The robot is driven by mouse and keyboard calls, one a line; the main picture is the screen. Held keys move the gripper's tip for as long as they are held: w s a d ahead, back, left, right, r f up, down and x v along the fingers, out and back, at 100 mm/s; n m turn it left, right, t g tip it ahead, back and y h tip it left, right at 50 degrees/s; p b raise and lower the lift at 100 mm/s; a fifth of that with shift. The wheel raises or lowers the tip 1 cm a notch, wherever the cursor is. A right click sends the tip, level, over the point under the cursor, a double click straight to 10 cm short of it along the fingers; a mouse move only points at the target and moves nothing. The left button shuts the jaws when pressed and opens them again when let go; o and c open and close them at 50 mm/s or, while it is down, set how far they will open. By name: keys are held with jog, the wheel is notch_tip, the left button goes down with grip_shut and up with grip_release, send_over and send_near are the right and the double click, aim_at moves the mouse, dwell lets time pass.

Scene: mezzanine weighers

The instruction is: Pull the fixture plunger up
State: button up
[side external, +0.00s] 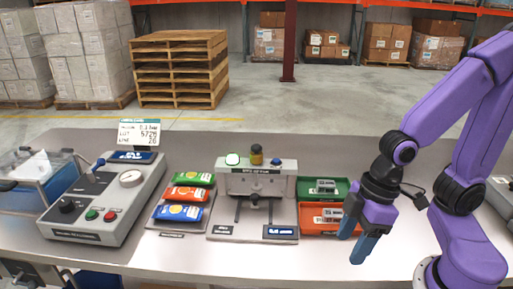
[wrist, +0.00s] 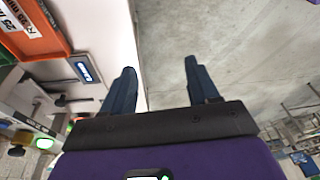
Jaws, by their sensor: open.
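The grey fixture (side external: 256,184) stands in the middle of the bench in the side external view. A short knob with a dark cap and amber band (side external: 256,155) stands upright on its top; it looks like the plunger, but I cannot be sure. A lit green button (side external: 233,159) is left of it and a small blue knob (side external: 276,161) is right. My gripper (side external: 354,247) is open and empty, to the right of the fixture near the bench's front edge, fingers pointing down. In the wrist view my open gripper (wrist: 160,66) has only bench edge and floor between its fingers.
A green bin (side external: 335,196) and an orange bin (side external: 312,228) stand between the fixture and my gripper. Coloured packets (side external: 187,194) lie on a tray left of the fixture. A control console (side external: 100,205) is farther left. The front strip of the bench is clear.

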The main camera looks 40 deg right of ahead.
jog(key=w+a+f+m+t+y, duration=0.2)
jog(key=w+a+m, duration=0.15)
jog(key=w, duration=0.25)
jog(key=m+t+h, duration=0.5)
jog(key=m+t, duration=0.2)
jog(key=t, duration=0.8)
send_near(260, 148)
jog(key=shift+w+d, duration=0.1)
jog(key=shift+w, duration=5.75)
grip_shut()
jog(key=shift+r, duration=3)
